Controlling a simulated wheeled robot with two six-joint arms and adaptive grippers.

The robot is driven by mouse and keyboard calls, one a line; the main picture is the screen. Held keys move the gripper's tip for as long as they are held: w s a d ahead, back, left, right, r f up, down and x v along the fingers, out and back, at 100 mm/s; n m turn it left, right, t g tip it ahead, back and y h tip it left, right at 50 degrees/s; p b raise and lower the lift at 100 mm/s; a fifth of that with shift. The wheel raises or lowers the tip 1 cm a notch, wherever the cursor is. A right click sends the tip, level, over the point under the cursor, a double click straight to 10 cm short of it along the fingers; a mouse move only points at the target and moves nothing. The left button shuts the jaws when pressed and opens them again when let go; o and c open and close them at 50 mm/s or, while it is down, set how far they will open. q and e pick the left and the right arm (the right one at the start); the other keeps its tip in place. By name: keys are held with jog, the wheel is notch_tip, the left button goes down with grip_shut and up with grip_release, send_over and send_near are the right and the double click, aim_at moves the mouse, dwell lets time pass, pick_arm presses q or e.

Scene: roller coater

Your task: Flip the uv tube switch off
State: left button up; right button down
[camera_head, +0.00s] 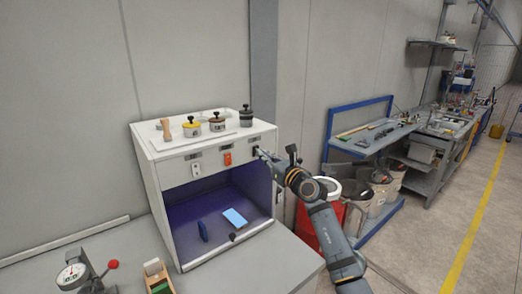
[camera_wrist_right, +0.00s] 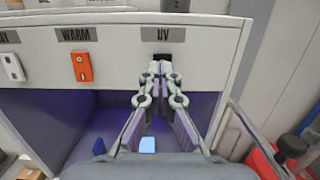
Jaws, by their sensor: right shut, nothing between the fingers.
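The light booth (camera_head: 160,178) is a white cabinet whose open interior has a violet tint. The UV switch (camera_wrist_right: 174,56) is dark and sits under the "UV" label at the right end of the front panel. My right gripper (camera_wrist_right: 163,66) is shut and empty, with its fingertips at the lower edge of this switch. I cannot tell whether they touch it. In the head view my right gripper (camera_head: 262,153) reaches the panel's right end from the right and largely hides the switch. The switch's rocker position is hidden. My left gripper is not in view.
An orange switch (camera_wrist_right: 82,66) under "WARM" and a white switch (camera_wrist_right: 13,67) lie left along the panel. A blue card (camera_head: 235,217) and a dark blue object (camera_head: 203,230) lie inside the booth. Several lidded pots, including a yellow one (camera_head: 191,128), stand on top.

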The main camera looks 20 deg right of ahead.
jog(key=shift+x, duration=0.8)
